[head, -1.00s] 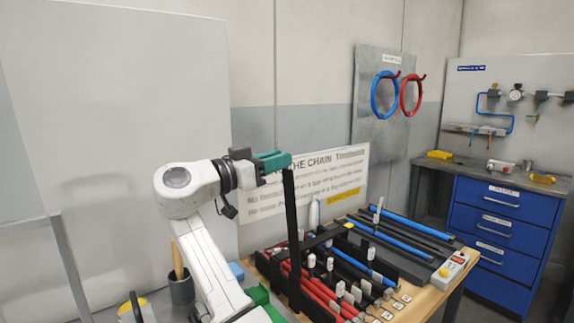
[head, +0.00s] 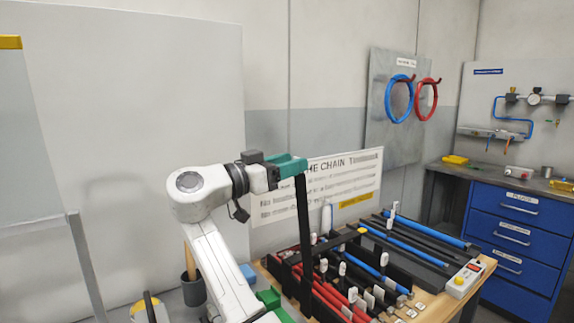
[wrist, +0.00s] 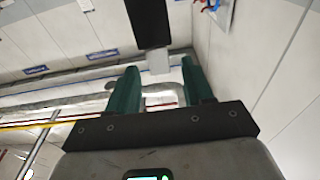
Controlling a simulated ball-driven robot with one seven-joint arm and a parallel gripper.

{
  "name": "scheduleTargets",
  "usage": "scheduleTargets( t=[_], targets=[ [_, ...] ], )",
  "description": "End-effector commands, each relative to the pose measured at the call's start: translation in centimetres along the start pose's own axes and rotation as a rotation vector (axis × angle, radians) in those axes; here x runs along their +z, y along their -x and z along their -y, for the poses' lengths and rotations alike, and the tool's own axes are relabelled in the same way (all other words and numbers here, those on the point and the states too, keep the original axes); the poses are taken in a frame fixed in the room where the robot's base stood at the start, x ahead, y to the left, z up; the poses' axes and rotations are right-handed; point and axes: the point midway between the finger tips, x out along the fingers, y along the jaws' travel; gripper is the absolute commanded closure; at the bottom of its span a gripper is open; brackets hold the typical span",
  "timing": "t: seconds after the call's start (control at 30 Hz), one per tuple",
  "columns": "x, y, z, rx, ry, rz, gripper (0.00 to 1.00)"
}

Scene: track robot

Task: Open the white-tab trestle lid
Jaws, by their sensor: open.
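A long black bar, which looks like the trestle lid (head: 304,230), stands nearly upright from the rack on the bench in the head view. My gripper (head: 300,164), with teal fingers, is at its top end. In the wrist view the dark bar (wrist: 148,22) shows beyond the fingertips, with a pale block, perhaps the white tab (wrist: 158,61), at its end. This block appears between the tips of my open gripper (wrist: 160,68); I cannot tell whether they touch it. The white tab is not clear in the head view.
The rack holds red rods (head: 328,296) and blue rods (head: 385,281) with white tags. Another black bar with a yellow tab (head: 362,231) lies low across it. A control box (head: 465,279) sits at the bench's right end. A dark pot (head: 193,290) stands left of the bench.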

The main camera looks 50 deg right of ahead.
Motion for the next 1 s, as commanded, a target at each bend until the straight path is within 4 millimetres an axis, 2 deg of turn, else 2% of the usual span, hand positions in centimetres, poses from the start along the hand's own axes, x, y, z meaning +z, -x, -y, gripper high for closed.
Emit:
scheduleTargets(
  t=[0.17, 0.6, 0.8, 1.0],
  targets=[
    [0.0, 1.2, 0.1, -0.003, 0.000, -0.002, 0.49],
    [0.1, 9.0, 0.1, -0.002, 0.001, -0.001, 0.49],
    [0.0, 10.7, 0.1, -0.001, 0.000, -0.001, 0.49],
    [0.0, 10.8, 0.0, 0.000, 0.000, 0.000, 0.49]
  ],
)
